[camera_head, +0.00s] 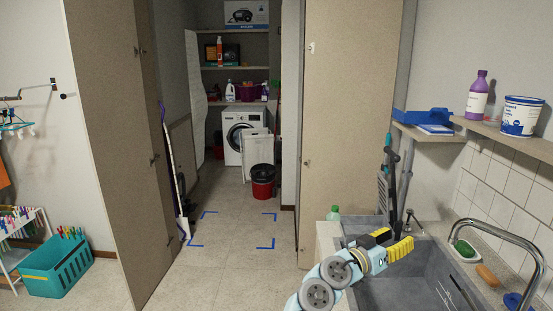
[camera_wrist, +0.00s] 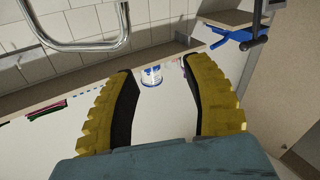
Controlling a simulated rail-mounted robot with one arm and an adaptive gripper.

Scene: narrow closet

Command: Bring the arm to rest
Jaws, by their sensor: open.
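My gripper (camera_head: 393,243) is at the lower right of the head view, at the left part of the grey sink (camera_head: 400,291). My arm comes up from the bottom edge. In the wrist view my gripper (camera_wrist: 157,68) shows two yellow fingers with dark inner pads, spread wide apart. Nothing is held between them. A white and blue tub (camera_wrist: 152,76) shows in the gap, well beyond the fingertips.
A curved metal tap (camera_head: 500,230) stands over the sink's right side. A shelf (camera_head: 515,140) holds a purple bottle (camera_head: 478,96) and the tub (camera_head: 520,116).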

